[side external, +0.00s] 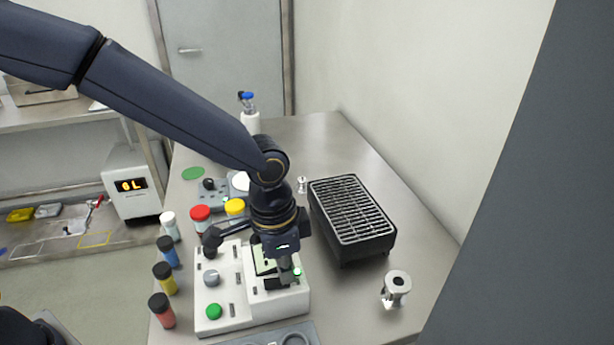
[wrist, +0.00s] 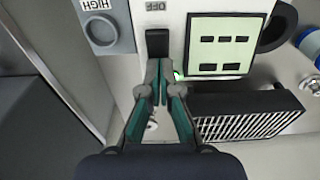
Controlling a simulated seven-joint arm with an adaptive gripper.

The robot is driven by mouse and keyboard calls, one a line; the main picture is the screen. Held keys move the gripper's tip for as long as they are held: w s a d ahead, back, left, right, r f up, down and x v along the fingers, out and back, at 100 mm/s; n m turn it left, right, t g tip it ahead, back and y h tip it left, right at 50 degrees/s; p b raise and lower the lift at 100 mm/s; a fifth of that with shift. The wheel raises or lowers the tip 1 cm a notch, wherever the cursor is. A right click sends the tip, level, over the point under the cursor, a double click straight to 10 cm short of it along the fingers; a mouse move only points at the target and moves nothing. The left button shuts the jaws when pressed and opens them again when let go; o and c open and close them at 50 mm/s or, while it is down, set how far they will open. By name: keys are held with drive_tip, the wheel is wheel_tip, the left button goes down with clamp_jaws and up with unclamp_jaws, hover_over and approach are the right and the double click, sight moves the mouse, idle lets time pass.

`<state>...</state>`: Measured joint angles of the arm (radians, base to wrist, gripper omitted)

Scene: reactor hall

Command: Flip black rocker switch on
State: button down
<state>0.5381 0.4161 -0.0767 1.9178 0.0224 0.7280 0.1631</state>
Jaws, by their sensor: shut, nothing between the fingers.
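A small green light glows just right of the fingertips. In the side view my gripper (side external: 284,272) points down at the right part of the white control box (side external: 238,312), and the switch is hard to make out there.
A pale green display (wrist: 222,45) sits right of the switch. The box also carries a green button (side external: 213,312) and a grey knob (side external: 211,278). A black grill (side external: 352,222) stands close on the right.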

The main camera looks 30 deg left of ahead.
drive_tip(key=shift+s+a+r, duration=0.25)
drive_tip(key=shift+s+a, duration=0.2)
drive_tip(key=shift+r, duration=0.1)
wheel_tip(320, 180, up, 14)
drive_tip(key=w+d, duration=0.1)
drive_tip(key=shift+w+d, duration=0.25)
idle(0.3)
